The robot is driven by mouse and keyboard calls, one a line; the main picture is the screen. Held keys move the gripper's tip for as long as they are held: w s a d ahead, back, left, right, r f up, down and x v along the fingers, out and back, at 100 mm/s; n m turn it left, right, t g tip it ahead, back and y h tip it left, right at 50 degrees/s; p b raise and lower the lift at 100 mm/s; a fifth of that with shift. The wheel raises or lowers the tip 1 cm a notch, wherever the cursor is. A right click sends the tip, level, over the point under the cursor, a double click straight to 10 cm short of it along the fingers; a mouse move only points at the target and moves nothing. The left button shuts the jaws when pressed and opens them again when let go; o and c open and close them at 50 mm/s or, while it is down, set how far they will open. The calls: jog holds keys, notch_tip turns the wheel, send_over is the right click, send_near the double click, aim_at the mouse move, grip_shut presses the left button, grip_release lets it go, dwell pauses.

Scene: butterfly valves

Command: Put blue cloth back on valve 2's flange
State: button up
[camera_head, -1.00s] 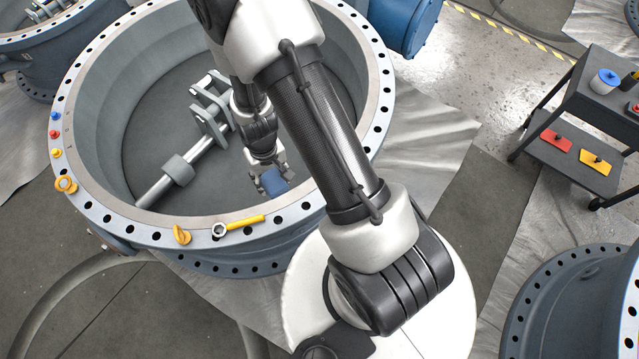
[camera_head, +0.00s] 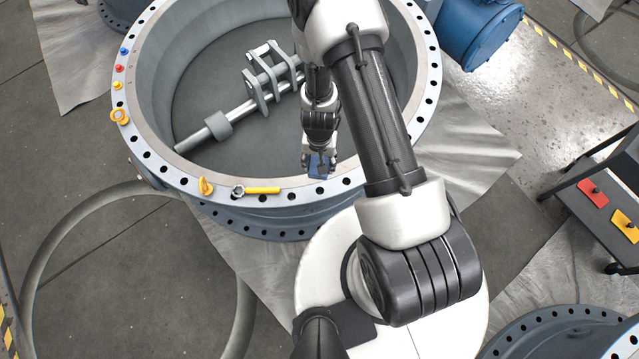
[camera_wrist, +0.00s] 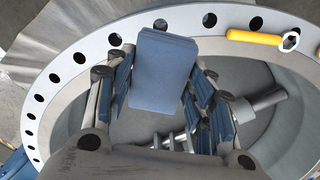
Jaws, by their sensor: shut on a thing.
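My gripper (camera_head: 319,166) is shut on a folded blue cloth (camera_head: 319,172), which also shows large between the fingers in the wrist view (camera_wrist: 162,72). In the head view the cloth is beside the near inner edge of the big valve's flange (camera_head: 345,190), right of the yellow wrench. In the wrist view the cloth's far end overlaps the flange ring (camera_wrist: 190,22). I cannot tell whether it touches the flange. No number on this valve is readable, so I cannot tell which valve it is.
On the flange lie a yellow-handled wrench (camera_head: 262,190), yellow eyebolts (camera_head: 206,186) and small coloured pieces (camera_head: 120,68). A shaft with brackets (camera_head: 240,110) lies inside the valve. A cart (camera_head: 600,190) stands right, and another flange (camera_head: 555,335) at lower right.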

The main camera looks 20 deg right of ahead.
aim_at(320, 186)
notch_tip(320, 186, down, 16)
jog(key=b, duration=1.4)
jog(key=shift+r, duration=0.2)
jog(key=shift+f+b, duration=0.15)
jog(key=shift+b, duration=0.2)
jog(key=o, duration=1.1)
